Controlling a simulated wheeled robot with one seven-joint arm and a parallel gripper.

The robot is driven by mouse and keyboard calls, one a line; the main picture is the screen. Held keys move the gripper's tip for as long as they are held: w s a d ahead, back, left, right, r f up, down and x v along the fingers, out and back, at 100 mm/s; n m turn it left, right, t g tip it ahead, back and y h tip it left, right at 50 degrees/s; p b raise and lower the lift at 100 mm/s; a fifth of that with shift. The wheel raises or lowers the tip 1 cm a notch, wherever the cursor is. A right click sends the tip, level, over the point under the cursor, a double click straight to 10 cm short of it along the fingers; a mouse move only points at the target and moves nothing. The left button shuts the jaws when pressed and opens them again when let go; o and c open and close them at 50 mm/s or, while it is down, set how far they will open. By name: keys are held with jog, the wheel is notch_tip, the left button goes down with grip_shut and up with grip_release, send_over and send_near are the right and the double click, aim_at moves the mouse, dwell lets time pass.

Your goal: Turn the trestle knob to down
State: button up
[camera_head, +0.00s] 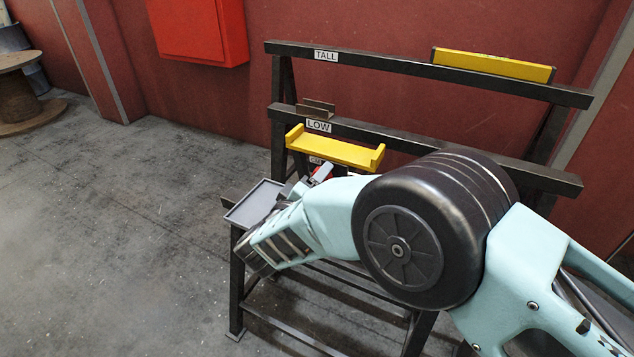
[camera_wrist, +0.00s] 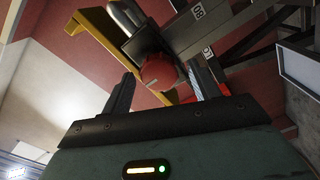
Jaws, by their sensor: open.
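The trestle is a dark metal frame with an upper beam (camera_head: 400,66) labelled TALL and a lower beam (camera_head: 450,150) labelled LOW. The red round trestle knob (camera_wrist: 158,70) shows in the wrist view, on a dark block below the yellow bracket. My gripper (camera_wrist: 162,74) is open, with one finger on each side of the knob in that view. I cannot tell whether the fingers touch it. The knob's setting is not readable. In the head view only a small bit of red shows near my gripper, and my arm hides much of that area.
A yellow bracket (camera_head: 336,149) sits just above my gripper, close to it. A grey tray (camera_head: 255,204) stands to its left. A yellow bar (camera_head: 492,66) lies at the upper beam's right. A red wall box (camera_head: 198,30) hangs behind.

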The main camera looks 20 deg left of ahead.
jog(key=s+a+b, duration=0.1)
jog(key=s, duration=1.6)
jog(key=shift+s+a+b, duration=0.15)
jog(key=shift+s+b, duration=0.05)
jog(key=shift+b, duration=0.1)
jog(key=w+a+r+g+y+p, duration=0.2)
jog(key=w+r+g+y, duration=0.2)
jog(key=w+r+y, duration=0.45)
jog(key=s+d+r+g+y+p, duration=0.1)
jog(key=s+d+r+g+y, duration=0.15)
jog(key=d+r+g, duration=0.35)
jog(key=s+d+m+g+h+p, duration=0.1)
jog(key=s+d, duration=0.4)
jog(key=d, duration=0.6)
jog(key=s+d+m+g+h+p, duration=0.1)
jog(key=s+d+g+h, duration=0.3)
jog(key=d, duration=0.7)
jog(key=s+d+m+g+h+p, duration=0.1)
jog(key=s+d+m+g+h, duration=0.1)
jog(key=s+d, duration=0.6)
jog(key=d+g+h, duration=0.1)
jog(key=d, duration=0.3)
jog(key=shift+s+r+m+h, duration=0.25)
jog(key=shift+r+m+h, duration=0.05)
jog(key=shift+r+h, duration=0.1)
